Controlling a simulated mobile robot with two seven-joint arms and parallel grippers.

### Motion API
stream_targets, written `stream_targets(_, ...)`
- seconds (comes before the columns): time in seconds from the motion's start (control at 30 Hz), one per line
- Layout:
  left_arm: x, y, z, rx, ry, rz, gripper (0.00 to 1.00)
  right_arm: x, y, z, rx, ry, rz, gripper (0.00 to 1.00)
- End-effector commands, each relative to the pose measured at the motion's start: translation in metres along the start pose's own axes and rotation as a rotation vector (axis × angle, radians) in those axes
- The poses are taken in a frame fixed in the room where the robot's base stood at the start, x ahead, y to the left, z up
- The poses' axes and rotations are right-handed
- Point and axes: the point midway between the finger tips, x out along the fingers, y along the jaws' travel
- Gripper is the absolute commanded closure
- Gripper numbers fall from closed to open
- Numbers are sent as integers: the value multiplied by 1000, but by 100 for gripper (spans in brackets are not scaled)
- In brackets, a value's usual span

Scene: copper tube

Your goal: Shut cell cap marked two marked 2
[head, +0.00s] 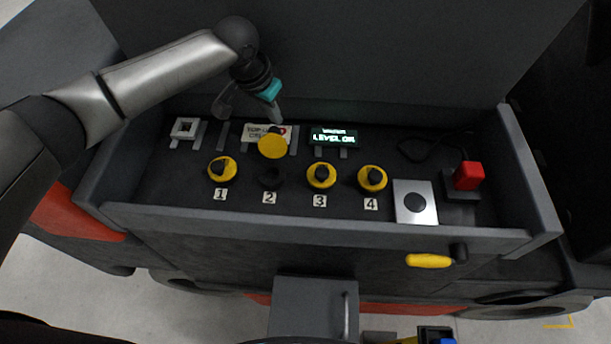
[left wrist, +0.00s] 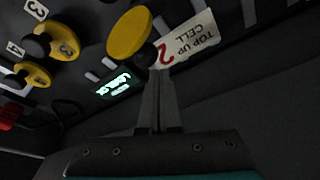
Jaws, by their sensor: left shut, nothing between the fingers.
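The cap of cell 2 is a yellow disc (head: 272,146) standing raised behind its dark open cell mouth (head: 270,178), above the label 2 (head: 269,198). In the left wrist view the yellow cap (left wrist: 130,34) shows its flat face, with a dark part at its lower right. My left gripper (head: 277,117) is shut and empty, pointing down just behind the raised cap. Its fingertips (left wrist: 158,76) are close to the cap's dark part; I cannot tell whether they touch. My right gripper is not in view.
Yellow caps 1 (head: 222,169), 3 (head: 321,175) and 4 (head: 372,179) sit down on their cells. A "TOP UP CELL 2" card (left wrist: 187,47) and a lit display reading "LEVEL OK" (head: 334,137) stand behind. A red block (head: 468,176) is at right.

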Motion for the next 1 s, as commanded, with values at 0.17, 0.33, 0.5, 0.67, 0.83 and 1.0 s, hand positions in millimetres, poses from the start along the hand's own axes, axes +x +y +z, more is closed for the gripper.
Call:
stream_targets(0.17, 6, 1, 2, 0, -1, 1, 100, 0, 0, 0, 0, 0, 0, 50)
stream_targets(0.33, 10, 0, 3, 0, 0, 1, 100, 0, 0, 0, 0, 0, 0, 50)
stream_targets(0.5, 15, 0, 5, 0, 0, 1, 100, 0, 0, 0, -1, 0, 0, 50)
stream_targets(0.67, 19, 0, 6, 0, 1, 1, 100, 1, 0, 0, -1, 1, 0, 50)
stream_targets(0.83, 19, 0, 6, 1, 1, 0, 100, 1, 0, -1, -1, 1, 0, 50)
stream_targets(1.0, 19, 0, 6, 1, 0, 0, 100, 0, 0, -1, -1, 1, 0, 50)
